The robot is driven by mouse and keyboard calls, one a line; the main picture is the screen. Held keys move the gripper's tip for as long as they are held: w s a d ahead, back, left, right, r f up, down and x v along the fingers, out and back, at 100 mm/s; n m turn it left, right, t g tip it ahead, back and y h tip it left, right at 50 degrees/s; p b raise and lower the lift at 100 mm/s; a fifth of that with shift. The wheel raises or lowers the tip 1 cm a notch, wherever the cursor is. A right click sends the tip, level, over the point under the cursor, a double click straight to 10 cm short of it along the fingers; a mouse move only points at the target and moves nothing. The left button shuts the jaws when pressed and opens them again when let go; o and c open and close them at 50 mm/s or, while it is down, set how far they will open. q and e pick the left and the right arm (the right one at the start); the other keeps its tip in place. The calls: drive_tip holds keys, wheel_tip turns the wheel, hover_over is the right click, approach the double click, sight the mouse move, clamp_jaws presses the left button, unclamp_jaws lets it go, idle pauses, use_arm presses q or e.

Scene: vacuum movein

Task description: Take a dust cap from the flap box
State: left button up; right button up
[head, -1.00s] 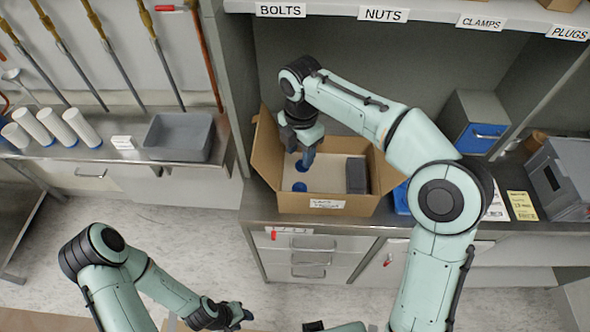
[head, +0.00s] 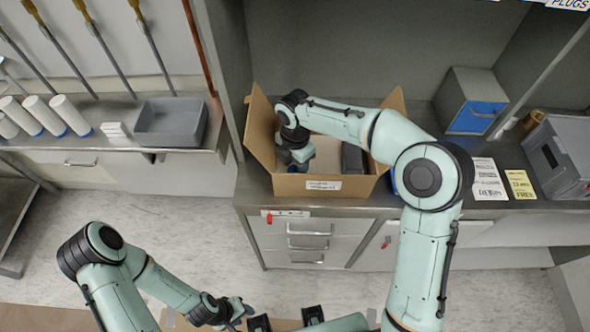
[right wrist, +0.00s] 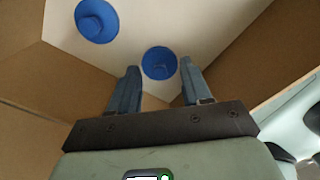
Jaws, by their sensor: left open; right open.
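The flap box (head: 290,187), an open cardboard box with raised flaps, stands on the grey counter. My right gripper (head: 300,160) reaches down into it. In the right wrist view two blue dust caps lie on the box's pale floor. One dust cap (right wrist: 160,63) is between and just beyond the open fingertips of my right gripper (right wrist: 158,75). The other dust cap (right wrist: 97,20) lies further off at the upper left. In the head view my arm and gripper hide the caps. My left gripper (head: 240,312) is low at the front, away from the box, open.
A dark block (head: 352,158) is in the right part of the box. A blue-fronted bin (head: 478,115) and a grey container (head: 560,155) stand to the right. A grey tray (head: 170,122) and white cylinders (head: 45,115) are on the left bench.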

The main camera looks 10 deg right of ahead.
drive_tip(key=shift+f, duration=0.15)
clamp_jaws()
